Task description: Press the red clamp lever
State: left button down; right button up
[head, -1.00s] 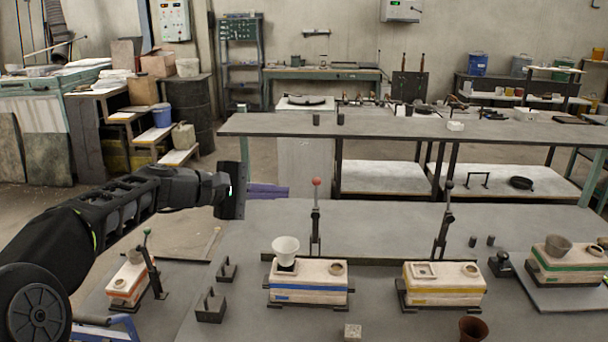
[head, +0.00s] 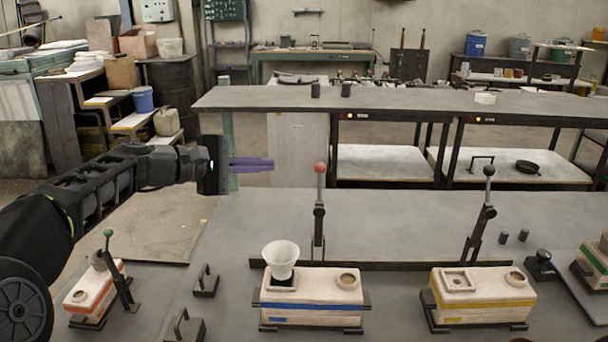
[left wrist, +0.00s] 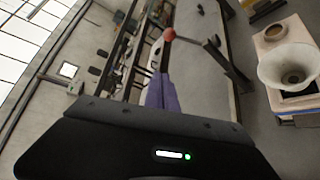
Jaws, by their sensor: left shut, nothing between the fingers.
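The red clamp lever (head: 320,169) has a red ball on a dark upright handle, behind the blue-striped mould box (head: 312,297). The red ball also shows in the left wrist view (left wrist: 169,35), just beyond the fingertips. My left gripper (head: 270,164) has purple fingers, shut and empty, pointing right at about the ball's height in the picture. A gap shows between the fingertips and the ball. In the left wrist view the gripper (left wrist: 160,80) points toward the ball. My right gripper is not in view.
A white funnel cup (head: 281,258) sits on the blue-striped box. The table behind the red lever is clear.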

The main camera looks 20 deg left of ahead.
pick_arm(q)
jog(key=shift+w+f, duration=0.2)
jog(key=shift+f, duration=0.05)
jog(key=w+d+f+p, duration=0.1)
jog(key=w+d, duration=0.3)
jog(key=d, duration=0.4)
jog(key=shift+d+p, duration=0.15)
jog(key=shift+p, duration=0.5)
jog(key=shift+w, duration=0.1)
